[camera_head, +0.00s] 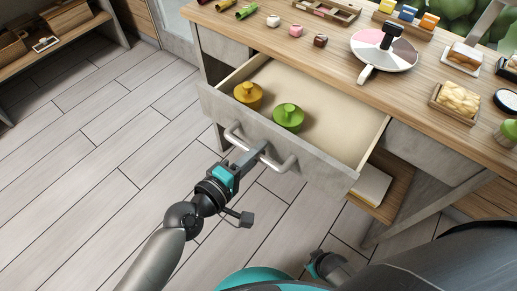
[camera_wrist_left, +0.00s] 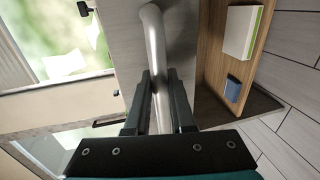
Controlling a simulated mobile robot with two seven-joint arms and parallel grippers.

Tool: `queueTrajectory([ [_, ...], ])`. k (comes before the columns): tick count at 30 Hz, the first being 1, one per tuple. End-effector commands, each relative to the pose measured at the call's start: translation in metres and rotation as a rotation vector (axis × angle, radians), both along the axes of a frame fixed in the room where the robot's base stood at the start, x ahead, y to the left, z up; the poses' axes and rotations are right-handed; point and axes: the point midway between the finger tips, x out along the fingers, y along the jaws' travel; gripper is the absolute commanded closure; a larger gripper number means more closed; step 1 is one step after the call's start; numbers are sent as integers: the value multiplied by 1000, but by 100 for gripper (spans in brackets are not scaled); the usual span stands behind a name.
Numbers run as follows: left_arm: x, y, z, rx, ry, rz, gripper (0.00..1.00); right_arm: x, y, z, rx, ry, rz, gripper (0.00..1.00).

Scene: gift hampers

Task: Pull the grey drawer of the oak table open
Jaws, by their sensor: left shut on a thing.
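The grey drawer (camera_head: 322,158) of the oak table (camera_head: 440,92) stands pulled out, its pale interior showing. A yellow lidded pot (camera_head: 248,94) and a green one (camera_head: 288,117) sit inside, near the front. The metal bar handle (camera_head: 284,166) runs along the drawer's front. My left gripper (camera_head: 260,151) is shut on this handle near its middle. In the left wrist view the handle (camera_wrist_left: 152,38) passes between the two fingers (camera_wrist_left: 160,85).
A lower shelf (camera_head: 395,178) holds a book (camera_head: 370,185). A shelf unit (camera_head: 60,48) stands at far left. Floor in front is clear.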

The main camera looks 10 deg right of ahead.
Motion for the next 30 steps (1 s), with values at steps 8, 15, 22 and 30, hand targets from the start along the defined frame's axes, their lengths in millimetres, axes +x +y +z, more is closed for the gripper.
queueTrajectory([
  [8, 1, 0, 0, 0, 0, 2, 68, 0, 0, 0, 0, 0, -1, 50],
  [15, 0, 0, 0, 0, 0, 1, 49, 1, 0, 0, 0, 0, 0, 50],
  [22, 0, 0, 0, 0, 0, 1, 49, 0, 0, 0, 0, -1, 0, 50],
  [30, -6, 9, 2, 2, -1, 1, 49, 1, 1, 2, 2, -8, 2, 50],
])
